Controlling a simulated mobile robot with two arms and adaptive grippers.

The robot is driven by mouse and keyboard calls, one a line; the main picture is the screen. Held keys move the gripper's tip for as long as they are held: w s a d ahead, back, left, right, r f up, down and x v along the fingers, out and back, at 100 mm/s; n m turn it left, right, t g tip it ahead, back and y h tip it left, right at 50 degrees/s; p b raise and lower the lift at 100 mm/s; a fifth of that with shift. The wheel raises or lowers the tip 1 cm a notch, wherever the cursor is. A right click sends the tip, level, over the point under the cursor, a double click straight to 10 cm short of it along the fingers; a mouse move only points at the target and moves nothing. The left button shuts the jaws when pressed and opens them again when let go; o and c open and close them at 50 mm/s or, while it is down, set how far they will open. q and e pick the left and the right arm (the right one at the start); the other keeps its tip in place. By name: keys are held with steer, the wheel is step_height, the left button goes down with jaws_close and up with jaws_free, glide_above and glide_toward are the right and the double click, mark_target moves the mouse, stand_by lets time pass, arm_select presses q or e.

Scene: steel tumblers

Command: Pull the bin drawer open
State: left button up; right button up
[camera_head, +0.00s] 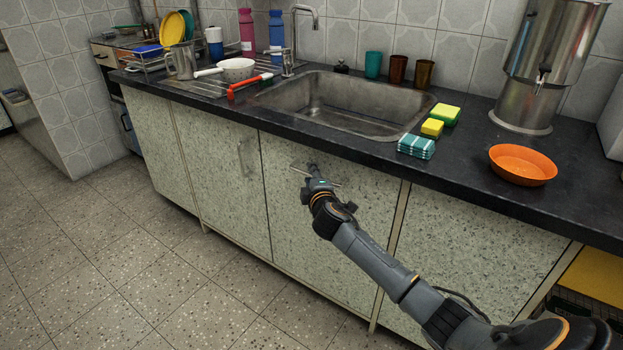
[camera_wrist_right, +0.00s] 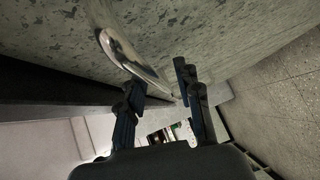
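The speckled front panel under the sink (camera_head: 335,235) looks like the bin drawer; it stands flush with its neighbours, shut. Its metal handle (camera_head: 297,165) is near the top, partly hidden by my right gripper. In the right wrist view the curved shiny handle (camera_wrist_right: 128,54) runs down towards the gap between the fingers. My right gripper (camera_head: 312,172) is at the handle; in the wrist view its fingers (camera_wrist_right: 158,88) stand apart, one on each side of the handle's near end. I cannot tell whether they touch it. My left gripper is not in view.
The dark counter (camera_head: 470,180) overhangs the panels. On it are a sink (camera_head: 340,105), sponges (camera_head: 445,115), a folded cloth (camera_head: 416,147), an orange bowl (camera_head: 522,165) and a steel dispenser (camera_head: 545,70). The tiled floor (camera_head: 150,260) before the cabinets is clear at the left.

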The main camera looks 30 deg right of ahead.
steer(key=shift+w, duration=0.15)
steer(key=shift+c, duration=0.4)
jaws_close()
steer(key=shift+f, duration=0.1)
